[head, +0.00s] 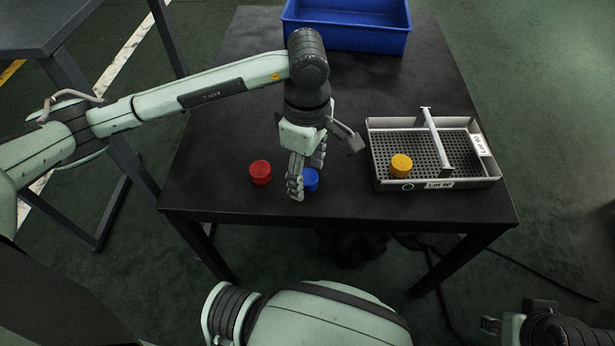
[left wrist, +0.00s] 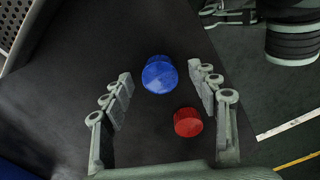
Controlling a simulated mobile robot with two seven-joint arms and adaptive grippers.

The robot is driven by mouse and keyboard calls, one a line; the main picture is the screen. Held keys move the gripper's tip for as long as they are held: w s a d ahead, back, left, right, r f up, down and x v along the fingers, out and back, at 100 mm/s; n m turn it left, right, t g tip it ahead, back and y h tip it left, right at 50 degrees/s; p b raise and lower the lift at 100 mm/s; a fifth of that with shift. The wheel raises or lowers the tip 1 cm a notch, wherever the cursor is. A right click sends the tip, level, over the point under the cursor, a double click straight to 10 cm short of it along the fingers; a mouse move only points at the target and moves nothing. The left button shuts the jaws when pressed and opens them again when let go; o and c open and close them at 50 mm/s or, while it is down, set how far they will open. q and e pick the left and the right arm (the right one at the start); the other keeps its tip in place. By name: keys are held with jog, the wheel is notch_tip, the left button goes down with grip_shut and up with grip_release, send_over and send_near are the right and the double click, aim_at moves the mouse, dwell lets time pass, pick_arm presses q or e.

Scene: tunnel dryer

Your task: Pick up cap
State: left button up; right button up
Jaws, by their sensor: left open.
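A blue cap (head: 310,180) stands on the dark table, partly hidden behind my left gripper (head: 307,182) in the head view. A red cap (head: 260,172) stands to its left, apart from the gripper. A yellow cap (head: 401,165) is in the perforated tray (head: 467,183). My left gripper is open and points down at the blue cap. In the left wrist view the blue cap (left wrist: 160,75) shows between the fingertips and the red cap (left wrist: 187,122) shows nearby. I cannot tell whether the fingers touch the blue cap. Part of my right gripper (head: 490,325) shows at bottom right.
The tray has raised walls, a white handle bar (head: 436,138) and labels, right of my left gripper. A blue bin (head: 350,36) stands at the table's back.

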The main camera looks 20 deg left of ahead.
pick_arm(q)
jog(key=c, duration=0.9)
jog(key=shift+r, duration=0.1)
